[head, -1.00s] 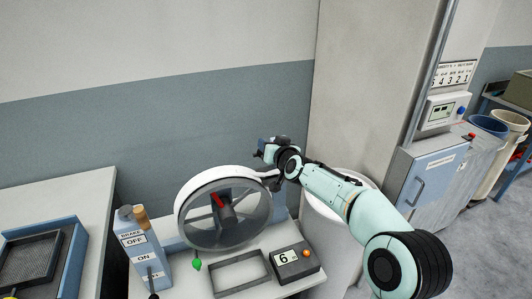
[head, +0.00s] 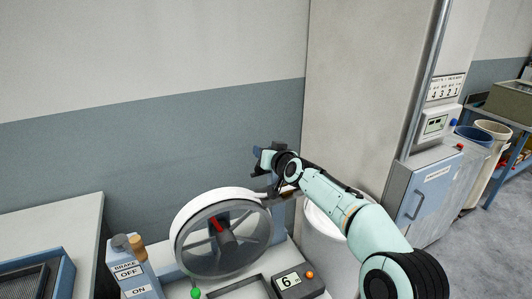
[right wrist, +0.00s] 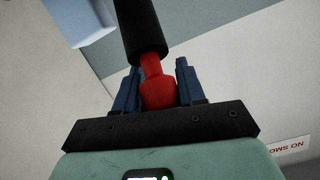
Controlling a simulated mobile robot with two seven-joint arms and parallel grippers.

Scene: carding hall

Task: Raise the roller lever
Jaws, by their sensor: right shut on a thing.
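My right gripper (head: 266,158) is above and to the right of the round, white-rimmed drum (head: 184,222) in the head view. In the right wrist view its two blue fingers (right wrist: 158,85) are shut on a red lever part (right wrist: 158,92), which sits between them. A thick black bar or grip (right wrist: 137,28) runs up from the red part. I take this to be the roller lever; in the head view my gripper hides it. My left gripper is not in view.
A brake box (head: 138,287) marked OFF and ON stands left of the drum. A pale bin (head: 322,240) and a blue-doored cabinet (head: 431,190) stand to the right. The wall space above the drum is clear.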

